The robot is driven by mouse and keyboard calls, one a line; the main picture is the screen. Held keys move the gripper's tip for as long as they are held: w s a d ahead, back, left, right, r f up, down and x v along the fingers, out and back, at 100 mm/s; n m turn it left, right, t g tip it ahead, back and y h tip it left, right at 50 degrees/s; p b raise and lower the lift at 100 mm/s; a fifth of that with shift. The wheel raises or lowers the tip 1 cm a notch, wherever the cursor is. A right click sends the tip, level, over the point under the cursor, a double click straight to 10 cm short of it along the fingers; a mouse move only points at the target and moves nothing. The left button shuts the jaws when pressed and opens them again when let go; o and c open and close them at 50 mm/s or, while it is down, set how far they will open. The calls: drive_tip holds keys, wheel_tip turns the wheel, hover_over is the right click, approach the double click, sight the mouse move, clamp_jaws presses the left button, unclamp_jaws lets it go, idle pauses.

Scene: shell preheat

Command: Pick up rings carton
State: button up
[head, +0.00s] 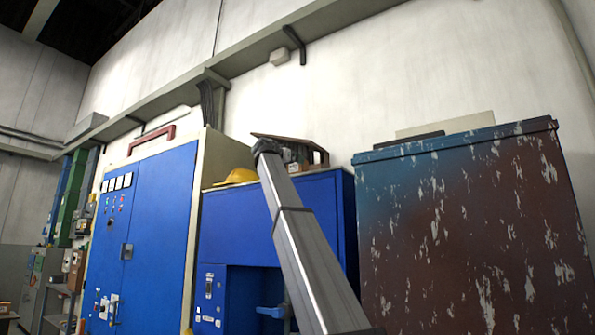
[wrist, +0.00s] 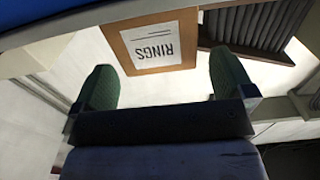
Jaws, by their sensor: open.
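The rings carton (wrist: 120,22) is a brown box with a white label reading "RINGS", at the top middle of the wrist view. My gripper (wrist: 164,72) is open, its two green-padded fingers spread wide to the left and right. The carton shows between and beyond the fingertips, and nothing is held. In the head view my arm reaches up to the top of the blue cabinet (head: 230,225); its end hides much of what is there, and I cannot pick out the carton.
A yellow hard hat (head: 238,177) lies on the blue cabinet. A rusty, peeling cabinet (head: 460,220) stands close on the right, and a taller blue electrical cabinet (head: 150,230) on the left. A dark ridged object (wrist: 255,25) lies beside the carton in the wrist view.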

sight(297, 165)
drive_tip(key=x, duration=0.5)
drive_tip(key=shift+w+d, duration=0.2)
drive_tip(key=shift+d, duration=0.1)
drive_tip(key=c, duration=0.8)
